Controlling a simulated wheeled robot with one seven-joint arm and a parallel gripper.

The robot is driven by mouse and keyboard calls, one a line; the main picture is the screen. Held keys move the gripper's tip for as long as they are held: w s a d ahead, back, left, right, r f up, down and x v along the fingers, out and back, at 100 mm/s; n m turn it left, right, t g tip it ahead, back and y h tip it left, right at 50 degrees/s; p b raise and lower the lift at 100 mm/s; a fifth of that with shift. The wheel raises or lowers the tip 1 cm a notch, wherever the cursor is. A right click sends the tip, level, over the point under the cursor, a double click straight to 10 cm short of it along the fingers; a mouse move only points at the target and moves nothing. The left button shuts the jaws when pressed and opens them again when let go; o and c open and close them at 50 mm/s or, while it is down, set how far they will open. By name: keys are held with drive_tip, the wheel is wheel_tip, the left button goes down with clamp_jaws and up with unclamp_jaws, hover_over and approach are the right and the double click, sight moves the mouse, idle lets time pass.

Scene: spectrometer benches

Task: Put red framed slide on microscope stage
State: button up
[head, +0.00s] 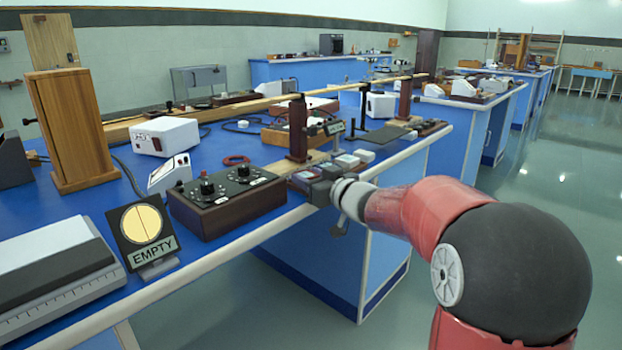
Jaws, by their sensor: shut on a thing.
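My gripper (322,190) is at the front edge of the blue bench, beside a row of small grey and white blocks (346,162). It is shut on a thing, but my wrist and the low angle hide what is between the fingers. I cannot make out a red framed slide as such. A dark reddish holder (302,179) lies just left of my gripper, partly hidden. I cannot pick out a microscope stage with certainty.
A dark box with two black knobs (228,203) stands left of my gripper. An "EMPTY" sign (145,232) stands nearer on the bench. A dark upright post (297,128) rises just behind the gripper. The floor (530,190) at the right is clear.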

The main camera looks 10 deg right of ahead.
drive_tip(key=shift+f, duration=0.15)
drive_tip(key=o, duration=1.1)
drive_tip(key=shift+c, duration=0.2)
drive_tip(key=shift+f+b, duration=0.15)
drive_tip(key=shift+b, duration=0.25)
drive_tip(key=v, duration=0.7)
drive_tip(key=shift+s, duration=0.4)
